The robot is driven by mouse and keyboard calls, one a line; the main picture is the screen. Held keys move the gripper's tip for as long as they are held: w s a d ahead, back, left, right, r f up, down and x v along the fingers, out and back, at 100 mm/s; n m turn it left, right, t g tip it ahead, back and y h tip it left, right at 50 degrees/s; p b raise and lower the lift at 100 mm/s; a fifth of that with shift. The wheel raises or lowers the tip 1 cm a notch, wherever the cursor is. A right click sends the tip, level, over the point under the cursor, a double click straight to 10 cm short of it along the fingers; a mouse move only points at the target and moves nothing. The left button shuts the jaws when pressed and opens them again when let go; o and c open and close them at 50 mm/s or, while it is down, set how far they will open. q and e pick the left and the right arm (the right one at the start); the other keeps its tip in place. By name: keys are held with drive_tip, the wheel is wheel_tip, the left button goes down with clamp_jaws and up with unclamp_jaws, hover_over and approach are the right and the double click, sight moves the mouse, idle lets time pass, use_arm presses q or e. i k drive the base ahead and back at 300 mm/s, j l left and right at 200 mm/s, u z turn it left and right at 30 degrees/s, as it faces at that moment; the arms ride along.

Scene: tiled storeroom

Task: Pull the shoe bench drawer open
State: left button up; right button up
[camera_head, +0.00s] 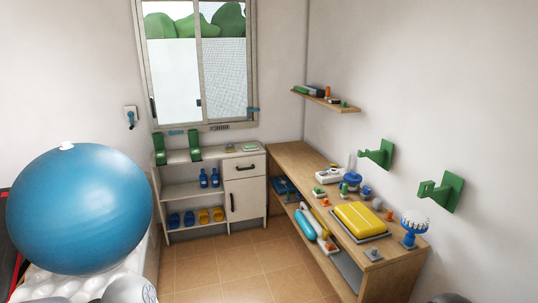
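The shoe bench (209,156) is a white cabinet against the far wall under the window. Its drawer (236,174) is at the upper right, just below the top board, with a dark bar handle (246,168). The drawer front looks shut and flush with the door (246,202) below it, which has a dark upright handle. Blue shoes (209,178) stand on the middle shelf, and blue and yellow shoes (211,215) stand on the lower shelf. Neither gripper shows; only rounded grey parts of my arms show at the bottom edge, far from the bench.
A wooden workbench (290,157) runs along the right wall, holding a yellow case (359,221) and small tools. A large blue ball (80,208) fills the left side. Green boots (195,146) stand on the bench top. Tiled floor (236,264) lies clear before the bench.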

sight(243, 163)
drive_tip(key=i+j+u, duration=0.15)
drive_tip(key=i, duration=0.4)
drive_tip(key=i+u, duration=0.15)
drive_tip(key=i, duration=0.35)
drive_tip(key=i+u, duration=0.15)
drive_tip(key=i, duration=0.4)
drive_tip(key=i+u, duration=0.15)
drive_tip(key=i, duration=0.35)
drive_tip(key=i+l+u, duration=0.15)
drive_tip(key=i, duration=0.4)
drive_tip(key=i+l+u, duration=0.15)
drive_tip(key=i, duration=0.4)
drive_tip(key=i+l+u, duration=0.15)
drive_tip(key=i, duration=0.35)
drive_tip(key=i+l+u, duration=0.1)
drive_tip(key=i+l, duration=0.25)
drive_tip(key=i, duration=0.15)
